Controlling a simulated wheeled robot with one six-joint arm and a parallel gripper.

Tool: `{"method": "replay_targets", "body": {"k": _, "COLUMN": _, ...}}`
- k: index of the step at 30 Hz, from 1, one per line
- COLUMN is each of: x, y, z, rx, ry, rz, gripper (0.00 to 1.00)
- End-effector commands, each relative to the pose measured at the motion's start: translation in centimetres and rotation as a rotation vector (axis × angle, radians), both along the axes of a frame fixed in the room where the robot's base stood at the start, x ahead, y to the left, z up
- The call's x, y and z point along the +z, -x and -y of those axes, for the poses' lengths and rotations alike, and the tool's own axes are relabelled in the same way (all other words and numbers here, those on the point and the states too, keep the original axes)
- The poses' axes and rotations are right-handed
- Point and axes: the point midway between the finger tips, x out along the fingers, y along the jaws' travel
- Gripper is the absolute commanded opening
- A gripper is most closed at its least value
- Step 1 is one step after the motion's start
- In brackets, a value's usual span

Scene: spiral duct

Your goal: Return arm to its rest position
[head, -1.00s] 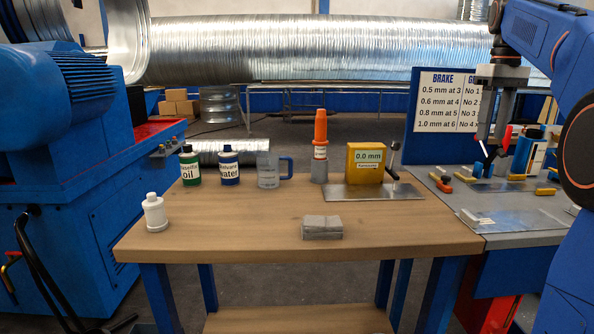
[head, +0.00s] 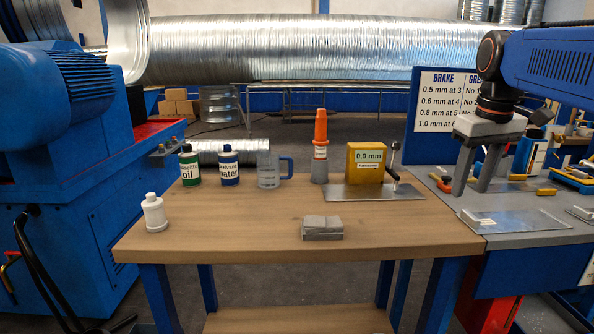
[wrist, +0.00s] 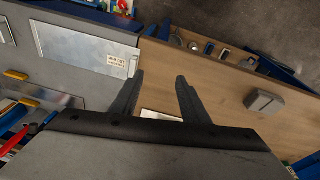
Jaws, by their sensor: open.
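My gripper (head: 471,188) is at the right in the head view, above the seam between the wooden table and the grey bench. Its two fingers point down, spread apart with nothing between them. In the wrist view the open fingers (wrist: 160,88) show over the edge of the wooden table (wrist: 215,75). My blue arm reaches in from the upper right in the head view.
The grey bench (head: 470,215) holds sheet metal (head: 515,220).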

Motion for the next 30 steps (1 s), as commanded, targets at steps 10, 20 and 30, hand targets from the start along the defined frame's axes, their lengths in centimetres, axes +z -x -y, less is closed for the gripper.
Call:
{"method": "replay_targets", "body": {"k": 10, "x": -9.3, "y": 8.6, "z": -4.7, "rx": -0.064, "ry": -0.02, "rz": 0.105, "gripper": 0.41}}
{"method": "replay_targets", "body": {"k": 20, "x": -19.6, "y": 16.2, "z": -7.4, "rx": -0.123, "ry": -0.06, "rz": 0.201, "gripper": 0.41}}
{"method": "replay_targets", "body": {"k": 30, "x": -24.5, "y": 19.1, "z": -8.2, "rx": -0.151, "ry": -0.084, "rz": 0.241, "gripper": 0.41}}
